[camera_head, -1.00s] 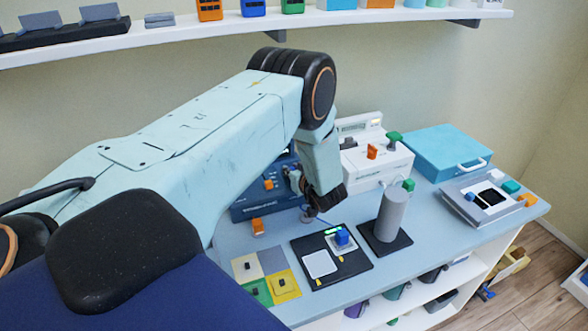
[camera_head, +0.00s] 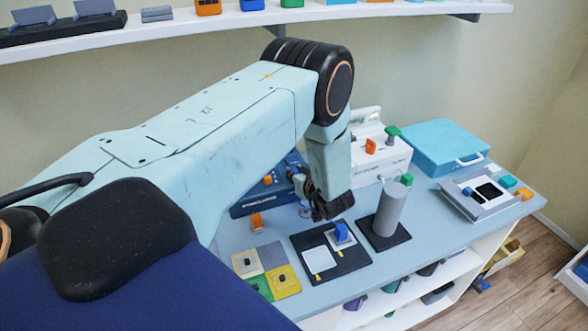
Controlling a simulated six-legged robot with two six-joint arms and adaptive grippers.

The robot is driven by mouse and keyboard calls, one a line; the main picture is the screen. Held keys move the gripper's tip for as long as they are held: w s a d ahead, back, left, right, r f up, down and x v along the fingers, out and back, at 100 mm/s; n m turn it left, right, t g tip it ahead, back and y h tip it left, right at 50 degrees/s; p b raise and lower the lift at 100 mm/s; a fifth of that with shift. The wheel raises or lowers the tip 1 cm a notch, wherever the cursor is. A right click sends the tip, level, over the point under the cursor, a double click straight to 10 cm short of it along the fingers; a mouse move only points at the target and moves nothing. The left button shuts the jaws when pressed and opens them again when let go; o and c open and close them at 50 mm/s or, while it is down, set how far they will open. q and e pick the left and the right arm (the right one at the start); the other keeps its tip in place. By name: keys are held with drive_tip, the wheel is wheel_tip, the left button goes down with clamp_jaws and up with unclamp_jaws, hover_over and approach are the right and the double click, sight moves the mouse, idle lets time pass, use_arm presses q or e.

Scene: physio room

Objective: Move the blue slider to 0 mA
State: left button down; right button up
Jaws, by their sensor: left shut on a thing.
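The blue slider (camera_head: 341,232) appears to be the small blue block on a pale square of the black panel (camera_head: 350,262) in the middle of the table. My left gripper (camera_head: 335,214) reaches down from above, with its dark jaws at the block's top. It is shut, apparently on the blue slider; the fingertips are hard to make out. I cannot read any scale or mA marking. My right gripper is not in view.
A grey cylinder (camera_head: 391,212) on a black base stands close right of the gripper. A dark blue device (camera_head: 248,204) and a white device (camera_head: 397,158) stand behind. Coloured tiles (camera_head: 285,281) lie left of the panel. A turquoise case (camera_head: 435,148) sits at the back right.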

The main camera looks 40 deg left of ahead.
use_arm(q)
drive_tip(key=c, duration=1.7)
unclamp_jaws()
drive_tip(key=shift+d, duration=0.2)
drive_tip(key=o, duration=0.5)
drive_tip(key=shift+s+d+r, duration=0.2)
drive_tip(key=shift+d+r, duration=0.05)
drive_tip(key=shift+d, duration=0.05)
drive_tip(key=shift+w+a+f, duration=0.1)
drive_tip(key=shift+a+f, duration=0.1)
drive_tip(key=shift+a, duration=0.05)
drive_tip(key=v, duration=1.2)
